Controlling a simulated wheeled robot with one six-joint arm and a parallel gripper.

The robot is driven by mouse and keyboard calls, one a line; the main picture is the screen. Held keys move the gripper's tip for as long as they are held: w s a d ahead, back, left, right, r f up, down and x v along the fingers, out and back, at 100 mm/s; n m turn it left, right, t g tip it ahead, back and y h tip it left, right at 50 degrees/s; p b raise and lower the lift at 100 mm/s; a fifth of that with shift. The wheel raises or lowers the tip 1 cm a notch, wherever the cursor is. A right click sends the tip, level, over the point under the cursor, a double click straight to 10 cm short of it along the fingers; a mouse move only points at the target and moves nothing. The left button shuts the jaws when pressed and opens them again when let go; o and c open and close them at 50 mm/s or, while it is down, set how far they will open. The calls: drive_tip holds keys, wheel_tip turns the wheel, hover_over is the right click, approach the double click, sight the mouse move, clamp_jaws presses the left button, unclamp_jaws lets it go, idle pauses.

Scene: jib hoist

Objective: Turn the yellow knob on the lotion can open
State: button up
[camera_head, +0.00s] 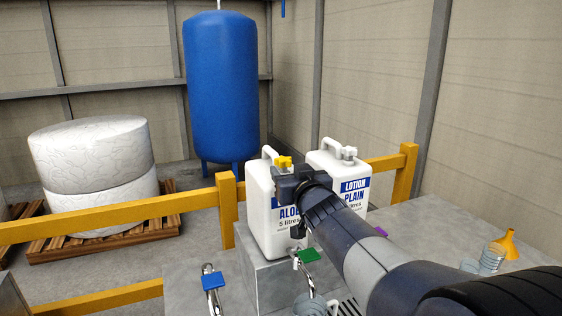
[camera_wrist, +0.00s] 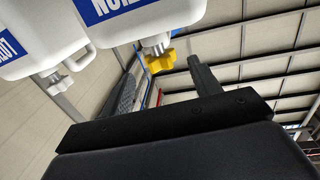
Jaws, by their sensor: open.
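The white lotion can labelled ALOE (camera_head: 262,215) stands upright on a grey block, with a yellow knob (camera_head: 283,162) at its top. My gripper (camera_head: 286,182) is in front of this can's upper part, just below the knob in the head view, and hides part of the label. In the wrist view, which looks upside down, the yellow knob (camera_wrist: 160,63) shows between my two open fingers (camera_wrist: 163,76), apparently not gripped. Whether a finger touches it I cannot tell. The knob sits on a short metallic neck.
A second white can, labelled LOTION PLAIN (camera_head: 356,190), with a grey knob, stands right behind my gripper. Taps with a green handle (camera_head: 308,255) and a blue handle (camera_head: 213,280) are in front. An orange funnel (camera_head: 508,243) is at right. Yellow railing (camera_head: 110,215) runs behind.

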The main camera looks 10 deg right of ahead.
sight(282, 158)
drive_tip(key=w, duration=0.5)
drive_tip(key=w+p, duration=0.1)
drive_tip(key=w, duration=0.2)
drive_tip(key=shift+a, duration=0.3)
drive_tip(key=c, duration=1)
drive_tip(key=shift+r, duration=0.1)
drive_tip(key=shift+r+p, duration=0.1)
drive_tip(key=shift+p, duration=0.3)
